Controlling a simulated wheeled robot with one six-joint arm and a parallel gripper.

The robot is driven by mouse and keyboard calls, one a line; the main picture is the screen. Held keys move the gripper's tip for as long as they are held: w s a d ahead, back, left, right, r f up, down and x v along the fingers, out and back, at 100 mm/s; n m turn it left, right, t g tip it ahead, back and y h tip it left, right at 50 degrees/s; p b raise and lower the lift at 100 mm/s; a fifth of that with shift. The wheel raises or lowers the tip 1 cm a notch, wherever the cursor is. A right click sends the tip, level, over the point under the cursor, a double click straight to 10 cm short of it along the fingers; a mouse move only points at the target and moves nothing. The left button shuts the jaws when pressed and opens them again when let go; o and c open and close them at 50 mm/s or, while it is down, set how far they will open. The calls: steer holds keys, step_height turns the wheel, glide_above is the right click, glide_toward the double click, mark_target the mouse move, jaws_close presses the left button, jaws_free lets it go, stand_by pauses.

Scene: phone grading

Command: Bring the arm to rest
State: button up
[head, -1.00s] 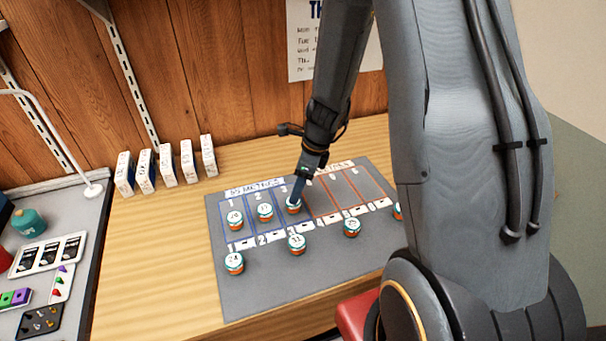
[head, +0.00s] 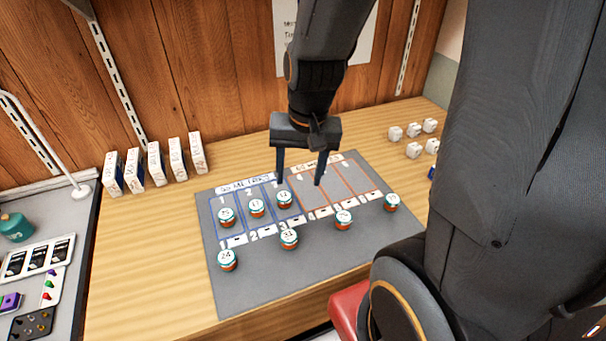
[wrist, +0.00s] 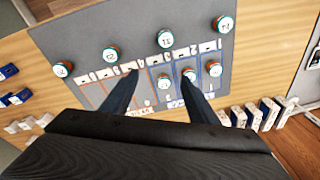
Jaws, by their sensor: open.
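My gripper (head: 299,180) is open and empty above the grey mat (head: 262,287), its fingers pointing down over the area between the blue and red lanes. Three round tins with numbered white lids, a left one (head: 227,217), a middle one (head: 256,208) and a right one (head: 284,199), stand in the blue lanes. Several more tins, such as one (head: 228,260) at the front left, one (head: 289,239) in front and one (head: 343,219) to the right, stand along the near side. The red lanes look empty. The wrist view shows both fingers (wrist: 158,92) apart.
Several upright boxes (head: 155,162) stand at the back left by the wood wall. Small white blocks (head: 412,131) lie at the back right. A grey side surface (head: 62,228) at the left holds tools and a teal canister (head: 17,227).

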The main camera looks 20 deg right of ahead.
steer(key=s+n, duration=0.1)
steer(key=n, duration=0.1)
steer(key=s+r+n, duration=0.1)
steer(key=n, duration=0.1)
steer(key=shift+s+r, duration=0.1)
steer(key=shift+s, duration=0.05)
